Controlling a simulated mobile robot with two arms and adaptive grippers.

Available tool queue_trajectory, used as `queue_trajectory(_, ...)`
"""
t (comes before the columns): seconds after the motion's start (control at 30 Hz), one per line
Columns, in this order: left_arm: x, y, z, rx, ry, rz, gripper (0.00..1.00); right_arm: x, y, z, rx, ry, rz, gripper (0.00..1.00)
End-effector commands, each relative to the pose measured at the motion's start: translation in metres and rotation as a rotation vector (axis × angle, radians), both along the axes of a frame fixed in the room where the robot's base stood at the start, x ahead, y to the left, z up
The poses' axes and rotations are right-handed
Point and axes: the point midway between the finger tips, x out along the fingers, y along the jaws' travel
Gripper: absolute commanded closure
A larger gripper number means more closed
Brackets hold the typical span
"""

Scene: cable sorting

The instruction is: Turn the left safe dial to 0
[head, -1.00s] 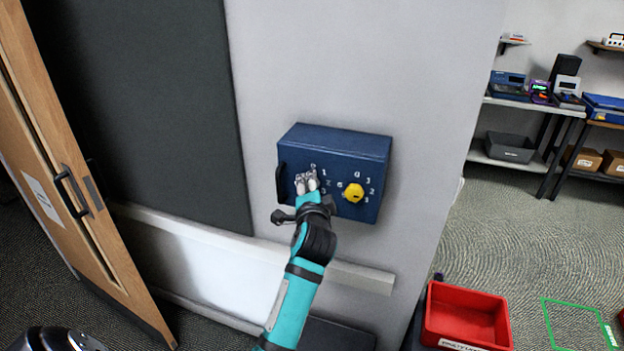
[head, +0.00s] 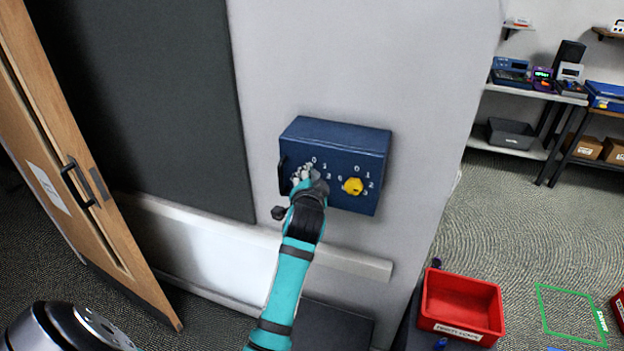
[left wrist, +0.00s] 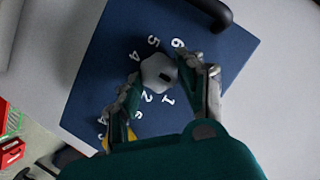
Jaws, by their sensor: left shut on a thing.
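The blue safe (head: 338,137) is fixed to the grey wall, with a black handle at its left side. My left gripper (head: 302,176) is at the left dial on its front and hides that dial in the head view. In the left wrist view the left dial is a pale grey, many-sided knob (left wrist: 157,71) with a dark mark. The fingers of my left gripper (left wrist: 165,74) are shut on it from both sides. White numerals ring the knob; 6, 5, 4, 2 and 1 show. The yellow right dial (head: 353,186) is free. My right gripper is out of view.
A wooden door (head: 75,170) stands at the left beside a dark board (head: 150,100). A pale ledge (head: 350,265) runs below the safe. A red bin (head: 460,309) stands at the lower right. Shelves with devices (head: 535,95) are at the far right.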

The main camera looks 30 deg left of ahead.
Motion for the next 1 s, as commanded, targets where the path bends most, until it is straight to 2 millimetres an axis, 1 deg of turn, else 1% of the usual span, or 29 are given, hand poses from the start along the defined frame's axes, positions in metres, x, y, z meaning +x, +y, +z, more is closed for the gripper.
queue_trajectory(0.17,0.000,0.000,-0.002,-0.004,0.003,0.001,0.94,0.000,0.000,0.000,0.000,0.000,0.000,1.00)
queue_trajectory(0.2,0.000,0.000,-0.002,-0.004,0.003,0.001,0.59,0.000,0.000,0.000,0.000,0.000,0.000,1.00)
queue_trajectory(0.37,0.000,0.000,-0.001,-0.002,0.003,0.001,0.38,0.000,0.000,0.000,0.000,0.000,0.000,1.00)
queue_trajectory(0.67,-0.002,-0.001,0.000,-0.001,0.001,0.000,0.38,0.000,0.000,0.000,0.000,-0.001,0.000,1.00)
queue_trajectory(0.77,-0.010,-0.007,0.002,-0.001,0.001,-0.001,0.38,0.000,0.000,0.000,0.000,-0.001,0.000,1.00)
queue_trajectory(1.0,-0.045,-0.025,0.013,-0.003,0.001,0.000,0.38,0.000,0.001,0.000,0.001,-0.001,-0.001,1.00)
